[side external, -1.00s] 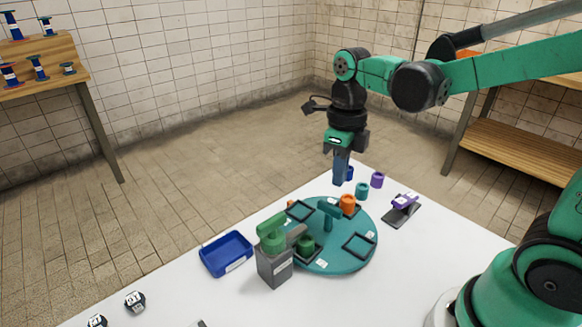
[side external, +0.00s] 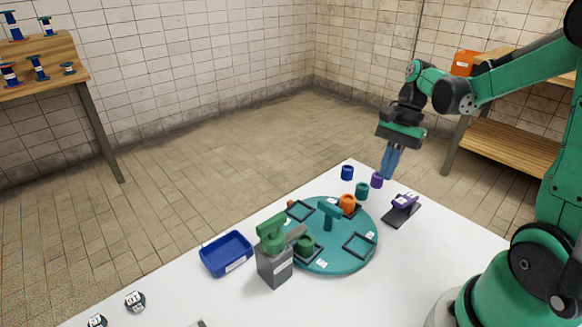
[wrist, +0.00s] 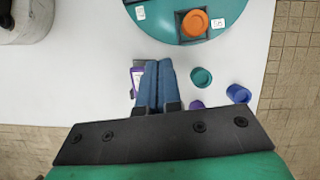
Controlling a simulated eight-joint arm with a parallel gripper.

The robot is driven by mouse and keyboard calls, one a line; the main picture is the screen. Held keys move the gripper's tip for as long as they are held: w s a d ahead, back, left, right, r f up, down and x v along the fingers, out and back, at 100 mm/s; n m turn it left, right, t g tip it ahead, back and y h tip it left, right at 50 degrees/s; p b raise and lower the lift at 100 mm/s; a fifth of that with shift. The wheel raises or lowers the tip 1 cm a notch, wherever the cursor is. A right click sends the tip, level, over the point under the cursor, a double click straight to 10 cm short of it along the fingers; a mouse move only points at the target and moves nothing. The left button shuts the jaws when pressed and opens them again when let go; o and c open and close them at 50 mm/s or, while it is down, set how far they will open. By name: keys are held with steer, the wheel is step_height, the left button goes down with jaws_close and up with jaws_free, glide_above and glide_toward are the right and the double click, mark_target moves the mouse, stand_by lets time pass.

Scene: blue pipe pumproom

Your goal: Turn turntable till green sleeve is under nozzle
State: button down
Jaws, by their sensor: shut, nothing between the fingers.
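The teal turntable (side external: 341,263) lies on the white table, with a teal upright handle (side external: 328,212) near its middle. The green sleeve (side external: 305,244) sits in a square holder on the turntable's near-left side. The grey nozzle (side external: 296,231) of the green-and-grey dispenser reaches out just above it; they overlap in the side view, so exact alignment is hard to tell. An orange sleeve (side external: 347,203) sits in the far holder and shows in the wrist view (wrist: 195,22). My gripper (side external: 387,174) is shut and empty, above the table's far right, away from the turntable.
Loose blue (side external: 347,172), teal (side external: 362,191) and purple (side external: 377,180) sleeves stand near my gripper. A purple item on a dark stand (side external: 402,207) is right of the turntable. A blue tray (side external: 226,254) lies left of the dispenser.

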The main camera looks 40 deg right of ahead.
mark_target(358, 231)
steer(key=x, duration=0.7)
steer(key=shift+a+f, duration=0.1)
steer(key=shift+f, duration=0.1)
steer(key=shift+s+a, duration=0.15)
steer(key=shift+a, duration=1.05)
steer(key=shift+s+a, duration=0.1)
steer(key=shift+a, duration=0.7)
